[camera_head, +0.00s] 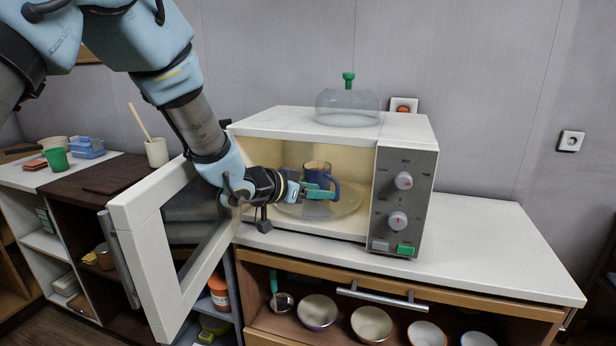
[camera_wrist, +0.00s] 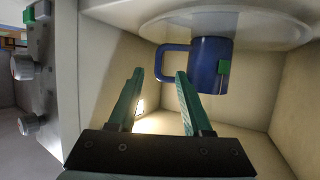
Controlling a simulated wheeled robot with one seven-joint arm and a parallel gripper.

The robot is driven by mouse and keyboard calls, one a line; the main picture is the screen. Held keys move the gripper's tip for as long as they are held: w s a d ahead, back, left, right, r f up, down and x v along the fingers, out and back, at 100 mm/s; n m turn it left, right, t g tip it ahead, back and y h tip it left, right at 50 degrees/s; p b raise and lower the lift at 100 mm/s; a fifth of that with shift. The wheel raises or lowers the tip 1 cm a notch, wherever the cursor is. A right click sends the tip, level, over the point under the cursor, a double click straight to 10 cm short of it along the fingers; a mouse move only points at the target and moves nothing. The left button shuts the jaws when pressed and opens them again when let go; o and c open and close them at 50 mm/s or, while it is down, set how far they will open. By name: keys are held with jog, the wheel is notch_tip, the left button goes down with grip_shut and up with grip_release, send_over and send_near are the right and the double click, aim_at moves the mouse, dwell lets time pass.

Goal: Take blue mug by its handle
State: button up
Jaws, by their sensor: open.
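The blue mug (camera_head: 318,174) stands on the glass turntable (camera_head: 345,203) inside the open microwave (camera_head: 280,124). In the wrist view the mug (camera_wrist: 209,62) appears near the top, with its handle (camera_wrist: 172,62) pointing left and a small green patch on its side. My gripper (camera_head: 325,191) is inside the microwave opening, in front of the mug and partly covering it. In the wrist view the green fingers of my gripper (camera_wrist: 159,75) are spread apart and empty between. The handle lies just beyond the fingertips, roughly between them; I cannot tell whether anything touches.
The microwave door (camera_head: 150,250) stands open to the left, with my arm passing over it. The control panel (camera_head: 405,200) bounds the opening on the right. A clear lid (camera_head: 348,105) sits on top. The counter (camera_head: 490,245) to the right is bare.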

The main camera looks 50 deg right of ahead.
aim_at(337, 199)
jog(key=shift+d, duration=0.4)
jog(key=shift+p+x, duration=1.4)
jog(key=shift+x, duration=2)
jog(key=shift+s+a+f, duration=0.15)
jog(key=shift+s+f, duration=0.05)
grip_shut()
